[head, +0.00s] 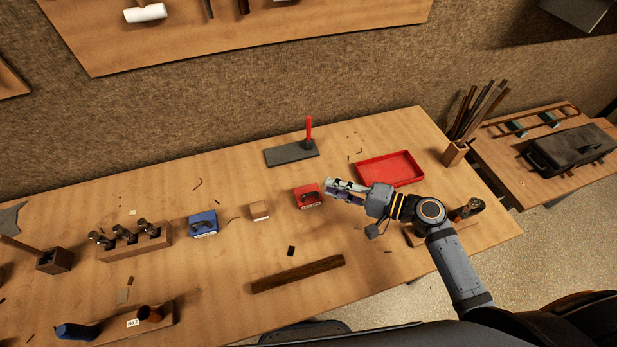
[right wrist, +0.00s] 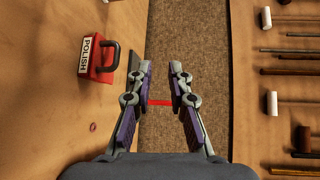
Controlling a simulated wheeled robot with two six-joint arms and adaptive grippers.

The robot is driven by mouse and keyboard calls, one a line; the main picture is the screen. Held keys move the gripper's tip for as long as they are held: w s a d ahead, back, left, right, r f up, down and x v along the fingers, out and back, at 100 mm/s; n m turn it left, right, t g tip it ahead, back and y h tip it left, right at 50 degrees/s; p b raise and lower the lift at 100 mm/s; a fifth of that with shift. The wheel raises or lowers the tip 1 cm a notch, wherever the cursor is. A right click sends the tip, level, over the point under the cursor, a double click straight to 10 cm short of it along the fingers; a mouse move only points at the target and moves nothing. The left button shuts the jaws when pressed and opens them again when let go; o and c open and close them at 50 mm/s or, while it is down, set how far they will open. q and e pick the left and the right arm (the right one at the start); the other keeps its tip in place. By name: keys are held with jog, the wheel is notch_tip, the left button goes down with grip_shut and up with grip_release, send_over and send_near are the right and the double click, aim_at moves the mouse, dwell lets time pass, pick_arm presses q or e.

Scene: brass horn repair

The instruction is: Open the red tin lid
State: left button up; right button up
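The red tin (head: 307,197) stands on the workbench right of the middle in the head view, with a dark handle on its lid. The lid looks closed. In the right wrist view the tin (right wrist: 97,66) is at the upper left, with a white label reading POLISH and a black handle. My right gripper (head: 335,190) is just to the right of the tin in the head view. In the right wrist view its fingers (right wrist: 161,70) are apart with nothing held, and the tin lies left of them, outside the gap. My left gripper is not in view.
A blue tin (head: 203,224) and a small wooden block (head: 260,211) stand left of the red tin. A dark plate (head: 280,156) with a red post (head: 309,128) stands behind it. A red tray (head: 418,179) lies to the right. A wooden bar (head: 298,274) lies in front.

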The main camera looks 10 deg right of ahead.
jog(key=w, duration=0.1)
jog(key=b, duration=0.8)
send_near(311, 193)
jog(key=shift+w+a+f+t, duration=0.15)
jog(key=shift+w+a+f, duration=0.2)
jog(key=shift+a+f, duration=0.2)
jog(key=shift+w+a+f+t, duration=0.15)
jog(key=shift+w+a+f, duration=0.25)
jog(key=shift+a, duration=0.2)
jog(key=a, duration=0.1)
jog(key=w+a+p, duration=0.1)
jog(key=shift+w+a+r, duration=0.2)
jog(key=shift+w+a, duration=0.1)
jog(key=shift+a, duration=0.05)
jog(key=x, duration=0.3)
jog(key=shift+w+a+f, duration=0.1)
jog(key=shift+a, duration=0.25)
jog(key=shift+w+a, duration=0.1)
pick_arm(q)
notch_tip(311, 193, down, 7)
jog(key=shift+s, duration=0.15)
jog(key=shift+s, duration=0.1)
pick_arm(e)
grip_shut()
